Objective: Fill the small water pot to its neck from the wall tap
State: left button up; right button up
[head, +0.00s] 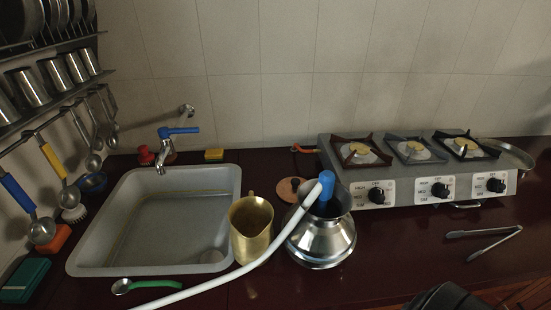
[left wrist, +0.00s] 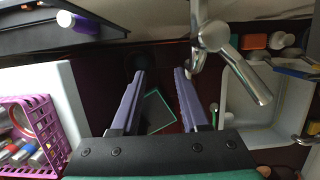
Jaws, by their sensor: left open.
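The silver water pot (head: 322,240), with a wide belly and narrow neck, stands upright on the counter right of the sink. A white tube with a blue end (head: 326,185) reaches into its mouth, so its inside and water level are hidden. The wall tap (head: 168,145), with a blue lever, stands over the back of the sink; I see no clear stream. My left gripper (left wrist: 162,72) is open and empty in the left wrist view, its purple-grey fingers apart. A shiny metal fitting (left wrist: 232,60) is close beside its right finger. Neither gripper shows in the head view.
A brass jug (head: 251,228) stands between the sink (head: 228,190) and pot. The stove (head: 420,165) is behind on the right. Tongs (head: 485,232) lie at right. Ladles (head: 40,228) hang at left. A purple basket (left wrist: 40,150) shows in the left wrist view.

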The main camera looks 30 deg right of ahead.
pick_arm(q)
jog(key=shift+s+a, duration=0.35)
jog(key=shift+s, duration=0.1)
jog(key=shift+s, duration=0.1)
jog(key=shift+s+a+b, duration=0.35)
jog(key=shift+s+b, duration=0.1)
jog(key=shift+s, duration=0.05)
jog(key=shift+d, duration=0.1)
jog(key=shift+s+a+b, duration=0.3)
jog(key=shift+s+a, duration=0.1)
jog(key=shift+s, duration=0.2)
jog(key=shift+s, duration=0.1)
